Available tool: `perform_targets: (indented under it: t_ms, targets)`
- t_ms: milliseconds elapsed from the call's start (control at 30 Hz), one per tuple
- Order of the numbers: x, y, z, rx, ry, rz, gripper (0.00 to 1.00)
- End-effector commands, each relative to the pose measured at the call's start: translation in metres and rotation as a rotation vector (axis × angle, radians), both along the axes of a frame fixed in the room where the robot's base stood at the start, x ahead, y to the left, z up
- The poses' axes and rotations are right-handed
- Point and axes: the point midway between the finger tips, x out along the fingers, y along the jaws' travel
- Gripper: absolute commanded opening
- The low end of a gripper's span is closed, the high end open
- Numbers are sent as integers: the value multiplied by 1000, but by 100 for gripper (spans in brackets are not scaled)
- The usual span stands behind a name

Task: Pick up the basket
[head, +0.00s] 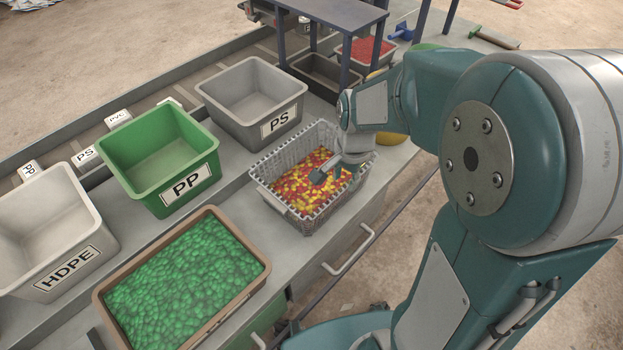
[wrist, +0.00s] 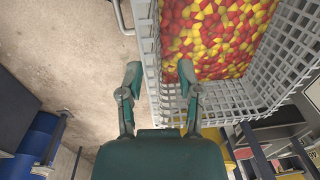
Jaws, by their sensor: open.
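The basket (head: 290,212) is a light grey slatted crate holding red and yellow pieces (head: 312,186). It stands on the grey bench near its front edge, right of the PP bin. In the wrist view the basket's side wall (wrist: 153,75) runs up the middle, with the red and yellow pieces (wrist: 215,40) to its right. My gripper (wrist: 158,75) is open, one finger outside the wall and the other on the inner side, with the wall between them. I cannot tell whether either finger touches it. In the head view my wrist partly hides the basket's right end.
A green PP bin (head: 170,185), grey PS bin (head: 250,118) and HDPE bin (head: 50,255) stand behind and left. A brown tray (head: 262,262) of green pieces lies left of the basket. A dark raised shelf (head: 325,15) stands behind. A handle (head: 350,252) juts from the bench front.

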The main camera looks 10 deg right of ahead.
Motion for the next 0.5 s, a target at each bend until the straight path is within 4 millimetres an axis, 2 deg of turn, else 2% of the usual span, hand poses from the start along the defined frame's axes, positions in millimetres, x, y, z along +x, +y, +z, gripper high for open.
perform_targets:
  t_ms: [167,500]
  targets:
    - [0,2,-15,-2,1,0,46]
    - [-1,5,-61,-3,2,0,46]
